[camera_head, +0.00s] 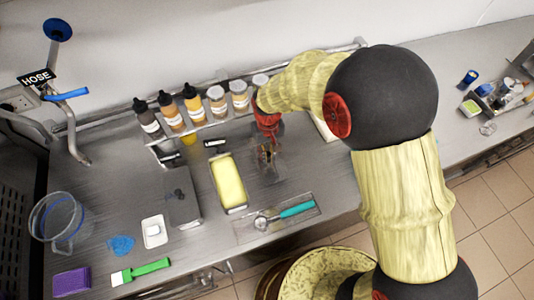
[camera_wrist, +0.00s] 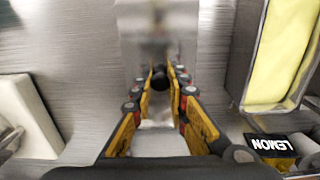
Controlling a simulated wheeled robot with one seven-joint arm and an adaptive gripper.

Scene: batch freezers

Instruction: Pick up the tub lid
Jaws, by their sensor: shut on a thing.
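The tub lid (camera_wrist: 135,50) is a shiny steel plate with a black knob (camera_wrist: 158,78). In the wrist view it lies below and ahead of my gripper (camera_wrist: 160,88), whose yellow fingers are shut on the knob. In the head view my gripper (camera_head: 266,155) is over the lid on the steel counter, right of the yellow-filled tub (camera_head: 229,180).
The yellow tub, beside a LEMON label (camera_wrist: 270,144), stands close by. A covered steel tub (camera_head: 180,196) is further left. A scoop with a teal handle (camera_head: 297,210) lies in front. Several bottles and jars (camera_head: 194,104) line the back. A white block (camera_wrist: 28,115) is on the other side.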

